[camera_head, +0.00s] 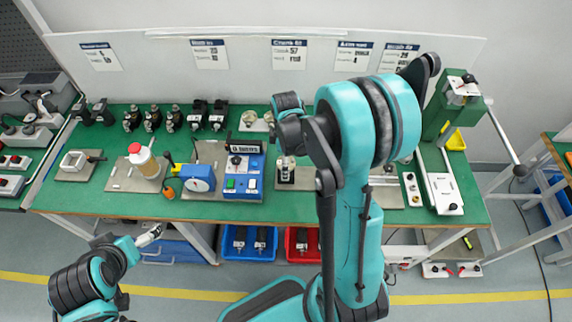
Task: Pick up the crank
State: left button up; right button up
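I cannot say for sure which thing is the crank. A long grey lever with a dark knob (503,133) sticks out from the green press (455,105) at the right end of the bench. A pale looped part with a short dark handle (76,160) lies on a metal plate at the bench's left. My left gripper (150,236) is low, in front of the bench's front edge, apart from both; its fingers are too small to read. My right arm rises through the middle and hides part of the bench. Its fingertips cannot be made out clearly.
Blue (250,243) and red (302,245) bins sit below. Another bench edge shows at right.

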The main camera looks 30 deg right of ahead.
jog(key=shift+f, duration=0.15)
jog(key=c, duration=1.3)
